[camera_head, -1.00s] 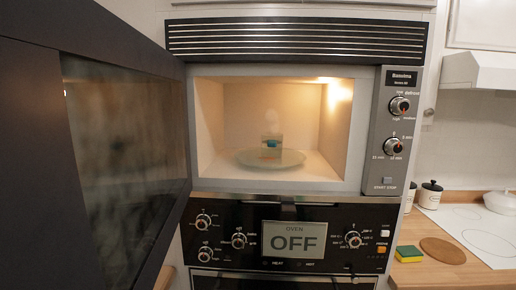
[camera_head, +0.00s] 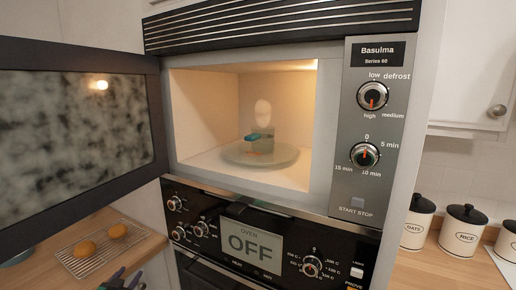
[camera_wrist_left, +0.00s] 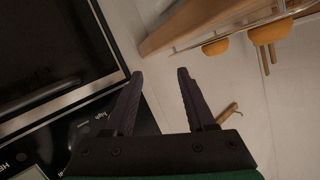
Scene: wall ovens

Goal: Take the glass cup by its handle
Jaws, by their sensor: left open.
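The glass cup (camera_head: 264,146) is see-through and small. It stands on the round glass plate (camera_head: 284,158) inside the lit microwave. A teal patch shows at its upper left; I cannot make out its handle clearly. My left gripper (camera_head: 126,280) shows at the bottom edge of the head view, low and left of the microwave, well apart from the cup. In the left wrist view my left gripper (camera_wrist_left: 160,74) has its two dark fingers spread, with nothing between them. The cup is not in that view. My right gripper is in neither view.
The dark microwave door (camera_head: 75,140) stands open to the left. An oven panel (camera_head: 250,243) lies below the cavity. A wire rack (camera_head: 88,262) with two orange-brown buns sits on the left wooden counter. Cream canisters (camera_head: 463,228) stand at the right.

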